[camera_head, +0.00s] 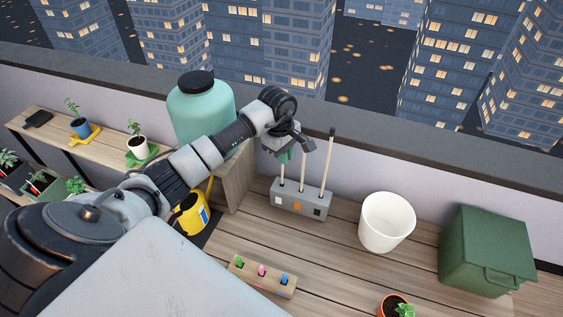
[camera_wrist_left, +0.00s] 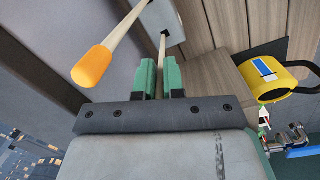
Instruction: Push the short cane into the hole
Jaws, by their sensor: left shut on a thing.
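A grey block (camera_head: 300,203) stands on the wooden deck with white, orange and dark marks on its front. Three pale canes stand upright in it. My left gripper (camera_head: 287,152) is over the left cane (camera_head: 282,173), at the white-marked end. In the left wrist view its green fingers (camera_wrist_left: 160,80) are shut around this cane (camera_wrist_left: 163,45), which reaches down into the block. The middle cane (camera_head: 304,170) has an orange tip (camera_wrist_left: 92,66) beside the fingers. The right cane (camera_head: 328,160) is tall and dark-tipped. My right gripper is out of view.
A white bucket (camera_head: 386,222) and green box (camera_head: 487,250) stand to the right. A yellow watering can (camera_head: 190,218) and teal jar (camera_head: 200,115) are on the left. A wooden strip with coloured pegs (camera_head: 262,279) lies in front. A wall runs behind the block.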

